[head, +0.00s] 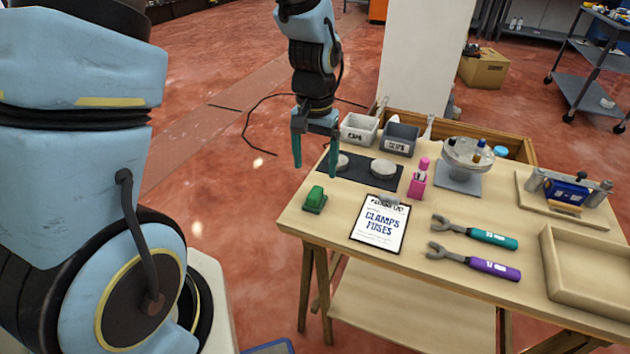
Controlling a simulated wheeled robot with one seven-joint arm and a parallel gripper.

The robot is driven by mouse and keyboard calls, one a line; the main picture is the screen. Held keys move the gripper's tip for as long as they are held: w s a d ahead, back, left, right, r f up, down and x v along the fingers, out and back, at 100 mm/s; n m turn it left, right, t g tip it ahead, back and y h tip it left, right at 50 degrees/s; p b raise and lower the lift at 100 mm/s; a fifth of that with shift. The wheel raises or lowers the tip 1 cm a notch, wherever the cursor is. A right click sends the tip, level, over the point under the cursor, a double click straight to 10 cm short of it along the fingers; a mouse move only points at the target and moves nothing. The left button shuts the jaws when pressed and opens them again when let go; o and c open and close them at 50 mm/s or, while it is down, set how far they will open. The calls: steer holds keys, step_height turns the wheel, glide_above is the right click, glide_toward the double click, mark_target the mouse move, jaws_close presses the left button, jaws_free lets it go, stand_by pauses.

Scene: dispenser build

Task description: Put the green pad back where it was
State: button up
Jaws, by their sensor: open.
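A small green block-like thing (315,199), the only plainly green pad-like thing in view, sits at the left front edge of the wooden table (335,235). My gripper (315,171) points down with its two teal fingers apart and nothing between them. It appears above the table's left edge, behind the green thing and near the left end of a dark mat (360,182). Two pale round discs lie on the mat, a left one (341,162) partly behind a finger and a right one (384,168).
A clipboard (380,224), a pink bottle (418,180), and teal (480,235) and purple (480,264) wrenches lie or stand nearby. Grey bins (400,139) and a round-topped stand (460,170) are behind. An empty wooden tray (590,275) is at right.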

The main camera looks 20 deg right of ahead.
steer(key=shift+r, duration=1.45)
steer(key=a+r+n, duration=0.2)
steer(key=a+n, duration=0.1)
steer(key=a, duration=0.9)
steer(key=w+a+r+n+t, duration=0.1)
steer(key=a+n, duration=0.3)
steer(key=a, duration=0.9)
steer(key=shift+a+r+t, duration=0.15)
steer(key=shift+r+t, duration=0.15)
steer(key=shift+r, duration=0.55)
